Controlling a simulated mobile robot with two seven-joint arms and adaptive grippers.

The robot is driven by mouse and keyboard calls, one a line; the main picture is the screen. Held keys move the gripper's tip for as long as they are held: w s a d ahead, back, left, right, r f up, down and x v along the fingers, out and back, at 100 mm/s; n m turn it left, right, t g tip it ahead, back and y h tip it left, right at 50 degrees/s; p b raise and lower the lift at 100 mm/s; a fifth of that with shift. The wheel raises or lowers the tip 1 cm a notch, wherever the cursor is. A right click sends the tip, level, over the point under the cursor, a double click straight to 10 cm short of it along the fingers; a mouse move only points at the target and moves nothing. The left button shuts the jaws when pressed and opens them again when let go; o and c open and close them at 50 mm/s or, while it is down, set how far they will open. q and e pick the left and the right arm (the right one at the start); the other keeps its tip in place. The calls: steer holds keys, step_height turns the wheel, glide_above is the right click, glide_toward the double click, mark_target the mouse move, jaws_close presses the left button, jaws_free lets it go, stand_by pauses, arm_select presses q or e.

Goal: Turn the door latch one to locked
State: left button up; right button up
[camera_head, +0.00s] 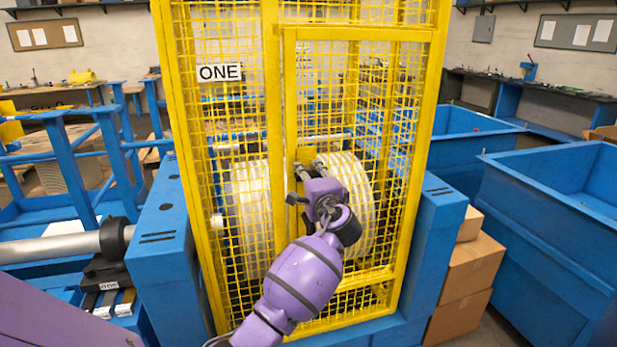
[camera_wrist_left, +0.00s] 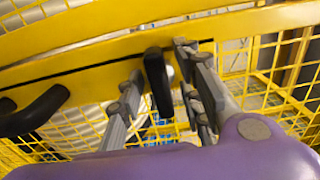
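The yellow mesh cage door (camera_head: 288,90) marked ONE is shut in the head view. My left gripper (camera_head: 309,170) is at the door's left edge, in front of a small yellow plate (camera_head: 322,153). In the left wrist view, the black latch lever (camera_wrist_left: 157,82) lies between the open fingers of my left gripper (camera_wrist_left: 163,95). The lever points across the dark gap between door and frame. Both fingers look apart from it, though contact on the right side is unclear. In the head view, the fingers hide the latch. My right gripper is not in view.
A black pull handle (camera_wrist_left: 35,115) is left of the latch in the wrist view. The ONE sign (camera_head: 219,72) hangs on the mesh. Blue guards (camera_head: 170,230) flank the cage. Cardboard boxes (camera_head: 470,265) and a blue bin (camera_head: 560,205) stand at right.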

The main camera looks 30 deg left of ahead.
arm_select(q)
steer(key=shift+c, duration=1)
steer(key=c, duration=0.6)
jaws_close()
